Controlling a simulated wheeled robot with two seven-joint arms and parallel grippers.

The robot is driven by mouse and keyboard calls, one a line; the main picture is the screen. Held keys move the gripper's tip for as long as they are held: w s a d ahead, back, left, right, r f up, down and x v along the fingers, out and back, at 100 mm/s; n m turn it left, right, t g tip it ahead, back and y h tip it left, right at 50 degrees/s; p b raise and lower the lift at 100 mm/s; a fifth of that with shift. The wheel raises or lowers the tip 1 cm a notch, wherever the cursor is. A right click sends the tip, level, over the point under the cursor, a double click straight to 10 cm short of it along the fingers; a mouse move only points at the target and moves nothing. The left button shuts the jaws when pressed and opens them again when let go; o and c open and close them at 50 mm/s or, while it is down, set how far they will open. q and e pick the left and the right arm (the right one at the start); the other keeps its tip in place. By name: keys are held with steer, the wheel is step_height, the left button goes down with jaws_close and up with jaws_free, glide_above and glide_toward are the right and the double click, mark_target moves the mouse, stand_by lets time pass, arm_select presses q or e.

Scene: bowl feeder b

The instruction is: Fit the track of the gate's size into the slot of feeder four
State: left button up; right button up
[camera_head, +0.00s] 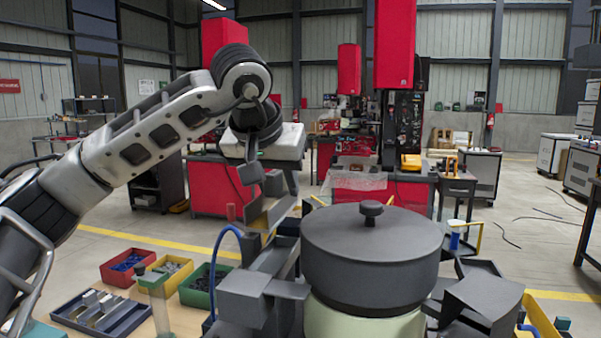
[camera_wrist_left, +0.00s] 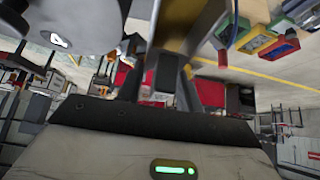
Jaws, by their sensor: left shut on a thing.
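My left gripper (camera_head: 252,176) is shut on a grey track (camera_head: 268,208) and holds it up left of the bowl feeder. In the left wrist view the track (camera_wrist_left: 193,28) runs away beyond my left gripper's fingers (camera_wrist_left: 158,85). The bowl feeder has a dark round lidded bowl (camera_head: 370,262) with a knob on a pale green base (camera_head: 365,322). Whether the track touches the feeder I cannot tell. The slot, the gate and any feeder number cannot be made out. A dark tray (camera_head: 128,324) at the lower left holds several light grey pieces. My right gripper is not in view.
Red (camera_head: 115,272), yellow (camera_head: 186,268) and green (camera_head: 196,297) bins with small parts stand beside the tray. A blue hose (camera_head: 217,258) curves up left of the feeder. Red machines stand behind.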

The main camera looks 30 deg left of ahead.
mark_target(271, 196)
arm_select(q)
steer(key=shift+s+r, duration=0.2)
steer(key=shift+s, duration=0.25)
step_height(271, 196, down, 2)
steer(key=shift+b, duration=0.55)
steer(key=shift+f, duration=0.4)
steer(key=shift+f+b, duration=0.8)
steer(key=shift+b, duration=0.05)
steer(key=shift+f+b, duration=0.5)
steer(key=shift+f, duration=0.25)
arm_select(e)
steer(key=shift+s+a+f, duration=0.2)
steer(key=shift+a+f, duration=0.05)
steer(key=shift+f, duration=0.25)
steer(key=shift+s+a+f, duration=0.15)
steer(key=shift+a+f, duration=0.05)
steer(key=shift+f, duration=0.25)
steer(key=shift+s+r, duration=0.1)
